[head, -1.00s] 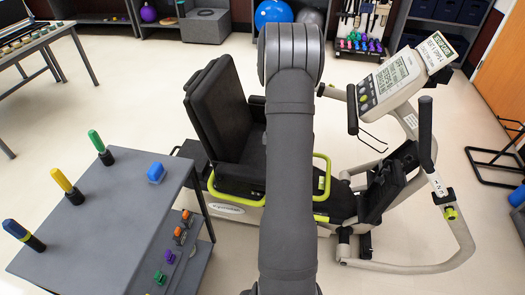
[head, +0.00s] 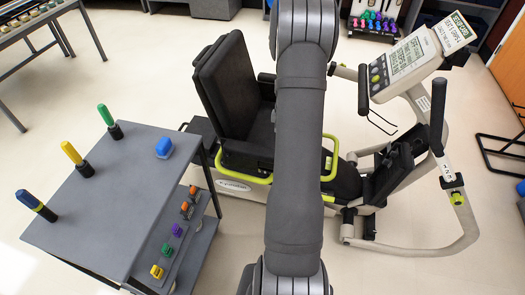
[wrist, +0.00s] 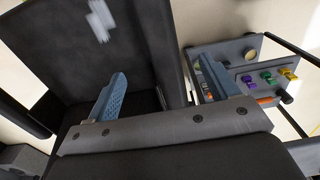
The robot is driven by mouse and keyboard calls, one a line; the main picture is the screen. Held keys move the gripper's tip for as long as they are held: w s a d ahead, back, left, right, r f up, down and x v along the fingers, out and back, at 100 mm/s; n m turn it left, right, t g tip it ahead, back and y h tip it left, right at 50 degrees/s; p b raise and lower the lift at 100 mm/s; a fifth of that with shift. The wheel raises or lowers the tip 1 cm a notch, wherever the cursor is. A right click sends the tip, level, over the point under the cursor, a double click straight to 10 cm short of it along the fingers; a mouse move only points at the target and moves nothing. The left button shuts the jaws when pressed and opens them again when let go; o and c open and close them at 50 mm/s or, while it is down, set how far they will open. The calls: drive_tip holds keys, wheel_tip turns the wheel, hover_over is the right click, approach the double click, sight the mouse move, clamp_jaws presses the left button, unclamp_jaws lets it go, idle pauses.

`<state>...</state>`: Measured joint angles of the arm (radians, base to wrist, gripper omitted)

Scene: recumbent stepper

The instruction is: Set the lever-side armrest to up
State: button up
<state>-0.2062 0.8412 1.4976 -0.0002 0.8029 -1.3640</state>
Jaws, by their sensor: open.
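The recumbent stepper's black seat has an upright backrest (head: 225,85), whose dark face also fills the upper left of the wrist view (wrist: 85,45). The near-side black armrest (head: 248,151) looks level beside the seat, above a yellow-green bar (head: 245,179). The far armrest (head: 267,79) partly shows behind the seat. I cannot tell which side has the lever. My gripper is hidden behind my arm in the head view. In the wrist view my gripper (wrist: 162,88) is open over the seat area, its blue-grey fingers wide apart with nothing seen between them.
A grey cart (head: 130,190) stands left of the seat, with upright colored handles and a blue block (head: 164,147) on top. Its lower shelf has several colored knobs. The stepper's console (head: 405,62) and handlebar (head: 438,115) stand at right. Floor is clear in front.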

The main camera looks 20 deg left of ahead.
drive_tip(key=shift+c, duration=0.4)
wheel_tip(320, 180, up, 4)
drive_tip(key=d, duration=0.2)
drive_tip(key=f, duration=1.7)
drive_tip(key=shift+a, duration=0.25)
